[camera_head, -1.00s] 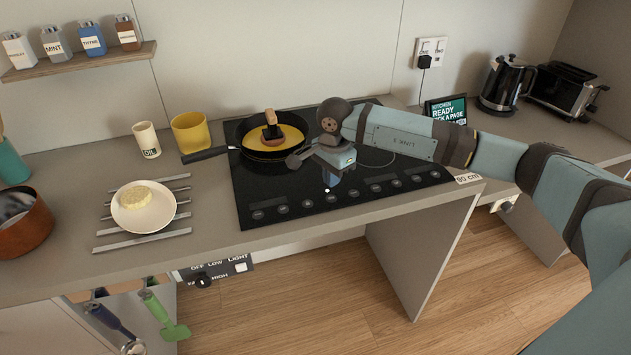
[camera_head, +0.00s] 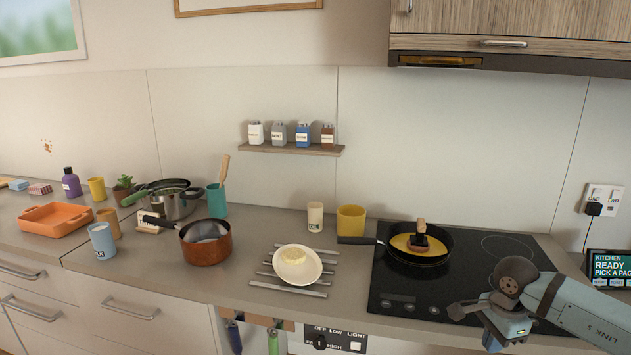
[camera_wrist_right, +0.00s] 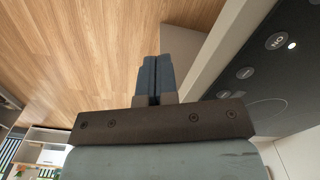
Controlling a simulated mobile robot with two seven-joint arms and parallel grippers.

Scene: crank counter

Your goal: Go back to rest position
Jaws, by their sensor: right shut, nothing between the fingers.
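My right gripper (camera_head: 490,341) is at the front right of the black cooktop (camera_head: 395,290), low in the head view. Its fingers show in the right wrist view (camera_wrist_right: 154,78), pressed together with nothing between them. They point over the wooden floor (camera_wrist_right: 70,50), beside the counter's front edge. The right arm comes in from the lower right corner. A frying pan (camera_head: 448,240) with a yellow content and a dark, wooden-handled thing in it sits on the cooktop, behind and left of the gripper and apart from it. My left gripper is not in view.
A plate (camera_head: 310,273) with a pale round piece rests on metal bars left of the cooktop. A lit tablet (camera_head: 608,266) stands right of the cooktop.

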